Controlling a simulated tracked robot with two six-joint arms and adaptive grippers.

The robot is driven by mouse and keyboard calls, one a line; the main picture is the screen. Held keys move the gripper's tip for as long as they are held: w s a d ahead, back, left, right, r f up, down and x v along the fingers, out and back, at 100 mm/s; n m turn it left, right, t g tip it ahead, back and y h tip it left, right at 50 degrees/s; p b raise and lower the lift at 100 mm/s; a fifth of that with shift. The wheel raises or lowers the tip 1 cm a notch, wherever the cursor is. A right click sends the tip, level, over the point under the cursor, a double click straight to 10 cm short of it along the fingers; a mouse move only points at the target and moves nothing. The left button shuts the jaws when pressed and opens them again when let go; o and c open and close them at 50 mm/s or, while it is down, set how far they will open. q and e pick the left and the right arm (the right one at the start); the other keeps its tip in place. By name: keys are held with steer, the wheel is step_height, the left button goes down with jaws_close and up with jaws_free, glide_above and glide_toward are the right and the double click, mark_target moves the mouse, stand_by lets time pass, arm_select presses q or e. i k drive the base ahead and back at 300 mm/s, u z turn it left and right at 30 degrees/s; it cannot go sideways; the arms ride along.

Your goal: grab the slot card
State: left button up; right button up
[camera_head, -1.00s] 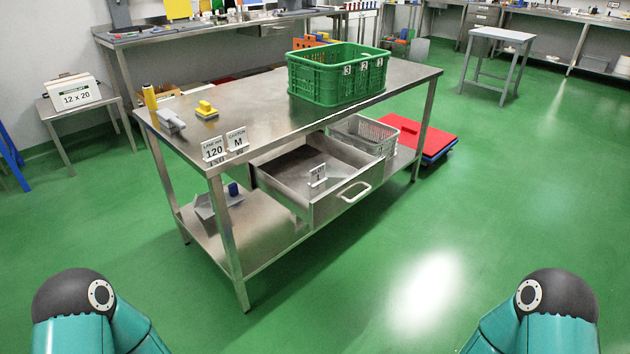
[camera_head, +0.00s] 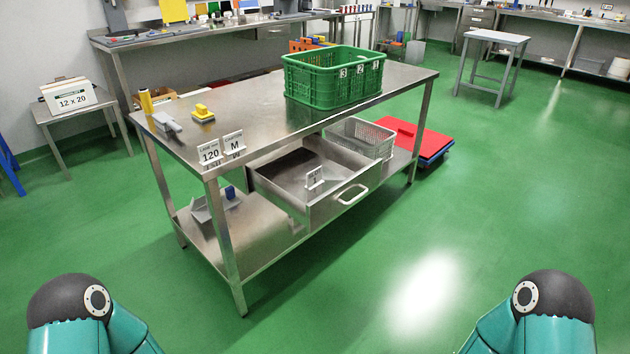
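A small white slot card (camera_head: 315,178) stands upright inside the open drawer (camera_head: 290,190) of the steel table. Its printed mark is too small to read surely. The drawer is pulled out toward the front right, with a light handle (camera_head: 352,194) on its front. Only the teal and dark upper parts of my two arms show at the bottom left and bottom right corners. Neither gripper is in view, and both arms are well apart from the card.
The steel table (camera_head: 250,108) bears a green crate (camera_head: 333,78), cards reading 120 (camera_head: 209,154) and M (camera_head: 234,145), and a yellow-topped item (camera_head: 203,113). A grey basket (camera_head: 360,138) sits behind the drawer. A red-topped dolly (camera_head: 410,138) stands right. The green floor in front is clear.

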mark_target(314, 178)
steer(key=k, duration=1)
steer(key=z, duration=0.45)
steer(key=i, duration=1.15)
steer(key=u, duration=0.65)
steer(key=i, duration=0.65)
steer(key=u, duration=0.45)
steer(key=k, duration=0.95)
steer(key=u, duration=0.2)
steer(key=i, duration=0.9)
steer(key=z, duration=0.1)
